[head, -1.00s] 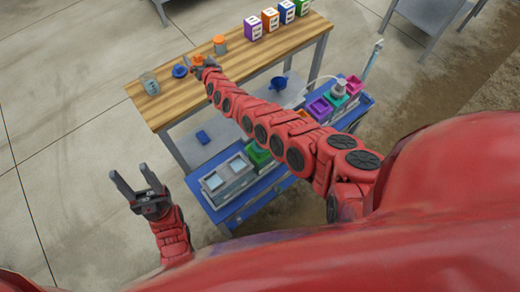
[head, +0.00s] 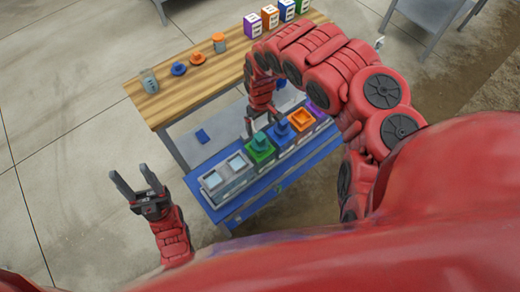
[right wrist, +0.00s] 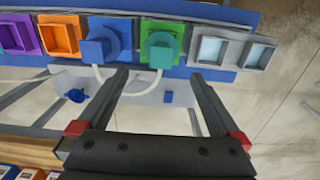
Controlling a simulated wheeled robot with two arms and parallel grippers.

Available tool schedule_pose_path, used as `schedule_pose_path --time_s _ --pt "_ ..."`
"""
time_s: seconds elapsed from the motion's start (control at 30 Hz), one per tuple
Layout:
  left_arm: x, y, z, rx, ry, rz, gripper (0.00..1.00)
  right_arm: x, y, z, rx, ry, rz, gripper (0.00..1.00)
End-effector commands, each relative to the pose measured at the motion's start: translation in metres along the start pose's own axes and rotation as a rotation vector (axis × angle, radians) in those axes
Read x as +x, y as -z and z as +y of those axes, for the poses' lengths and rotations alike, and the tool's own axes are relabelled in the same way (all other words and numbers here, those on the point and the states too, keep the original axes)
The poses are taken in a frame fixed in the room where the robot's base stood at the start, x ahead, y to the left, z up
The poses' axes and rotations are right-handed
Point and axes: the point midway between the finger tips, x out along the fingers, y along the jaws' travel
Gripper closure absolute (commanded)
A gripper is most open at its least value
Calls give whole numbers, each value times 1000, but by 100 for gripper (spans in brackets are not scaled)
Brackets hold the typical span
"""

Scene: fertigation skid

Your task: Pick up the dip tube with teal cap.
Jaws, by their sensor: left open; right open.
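The teal cap of the dip tube (head: 260,141) sits on a green square container in the row on the blue-topped cart. It also shows in the right wrist view (right wrist: 160,52), beyond and between my fingertips; the tube below the cap is hidden. My right gripper (head: 262,121) is open and empty, just behind and above the green container, apart from the cap. It also shows in the right wrist view (right wrist: 160,74). My left gripper (head: 136,180) is open and empty over the floor, left of the cart.
A blue container with a blue cap (head: 282,129) and an orange container (head: 302,119) stand right of the green one. Two grey bins (head: 227,172) stand left. The wooden table (head: 175,100) behind holds a jar, caps and several coloured boxes. A pale hose (right wrist: 120,90) loops near my right fingers.

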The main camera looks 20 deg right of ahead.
Motion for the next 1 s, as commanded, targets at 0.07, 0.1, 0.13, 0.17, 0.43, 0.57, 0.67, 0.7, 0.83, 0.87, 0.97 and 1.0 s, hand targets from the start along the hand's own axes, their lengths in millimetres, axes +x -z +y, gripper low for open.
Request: schedule_pose_path --time_s 0.07,0.1,0.13,0.17,0.43,0.57,0.67,0.7,0.83,0.87,0.97,1.0 --pt "-9 -2 0 0 0 0 45 18 1 -3 -1 3 -1 0" --pt "-11 -2 1 0 0 0 45 25 0 -2 0 4 -1 0" --pt "-13 -2 1 0 0 0 45 31 -1 -3 -2 3 -3 0" --pt "-16 -3 1 0 0 0 45 36 0 -2 0 4 -1 0" --pt "-34 -6 2 0 0 0 45 69 2 -1 0 0 4 0" --pt "-35 -6 2 0 0 0 45 73 1 0 0 0 4 0" --pt "-34 -6 2 0 0 0 45 79 0 -2 0 2 2 0" --pt "-33 -6 2 0 0 0 45 84 -2 -3 -2 3 0 0" --pt "-24 -4 1 0 0 0 45 97 -3 -3 0 2 3 0" --pt "-22 -4 1 0 0 0 45 101 -5 -4 0 2 2 0" --pt "-21 -4 1 0 0 0 45 112 -3 -4 -2 3 4 0" --pt "-20 -3 1 0 0 0 45 116 -3 -4 -1 3 3 0"
